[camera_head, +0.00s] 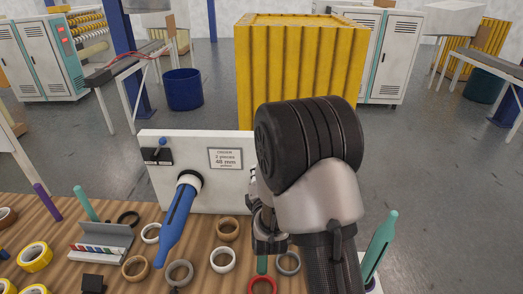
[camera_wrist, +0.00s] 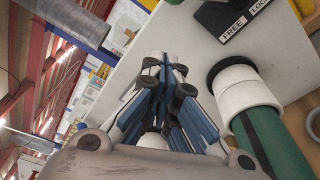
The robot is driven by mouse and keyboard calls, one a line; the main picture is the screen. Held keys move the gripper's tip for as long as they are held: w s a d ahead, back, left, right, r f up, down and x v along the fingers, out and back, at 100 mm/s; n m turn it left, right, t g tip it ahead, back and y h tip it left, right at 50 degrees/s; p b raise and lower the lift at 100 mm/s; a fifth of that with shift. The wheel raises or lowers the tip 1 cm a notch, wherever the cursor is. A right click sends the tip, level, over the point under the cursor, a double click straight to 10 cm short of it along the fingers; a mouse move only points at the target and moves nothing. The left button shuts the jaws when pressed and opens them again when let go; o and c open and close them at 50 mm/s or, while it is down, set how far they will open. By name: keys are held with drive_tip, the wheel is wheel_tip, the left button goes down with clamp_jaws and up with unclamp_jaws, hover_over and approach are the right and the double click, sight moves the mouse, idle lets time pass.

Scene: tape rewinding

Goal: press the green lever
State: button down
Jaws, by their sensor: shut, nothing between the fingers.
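The green lever (camera_wrist: 270,140) shows large at the right of the wrist view, with a white collar and a black ring where it meets the white panel (camera_wrist: 205,60). In the head view my arm hides most of it; a short green piece (camera_head: 262,264) shows below my wrist. My gripper (camera_wrist: 165,70) is shut and empty, its blue-and-black fingers left of the lever in the wrist view, with a gap between them in the picture. I cannot tell how far apart they are in depth.
A blue lever (camera_head: 180,222) sticks out of the panel to the left. Several tape rolls, including a white one (camera_head: 223,260), lie on the wooden table (camera_head: 205,278). A FREE/LOCK plate (camera_wrist: 232,15) is beside the green lever. A teal upright piece (camera_head: 381,238) stands at the right.

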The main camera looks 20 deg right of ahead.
drive_tip(key=w+d+r, duration=0.1)
drive_tip(key=w+d, duration=0.4)
drive_tip(key=w, duration=0.2)
drive_tip(key=shift+w+d+b, duration=0.3)
drive_tip(key=shift+d, duration=0.05)
idle(0.4)
drive_tip(key=shift+w+a+r+m+b, duration=0.1)
drive_tip(key=shift+m+b, duration=0.2)
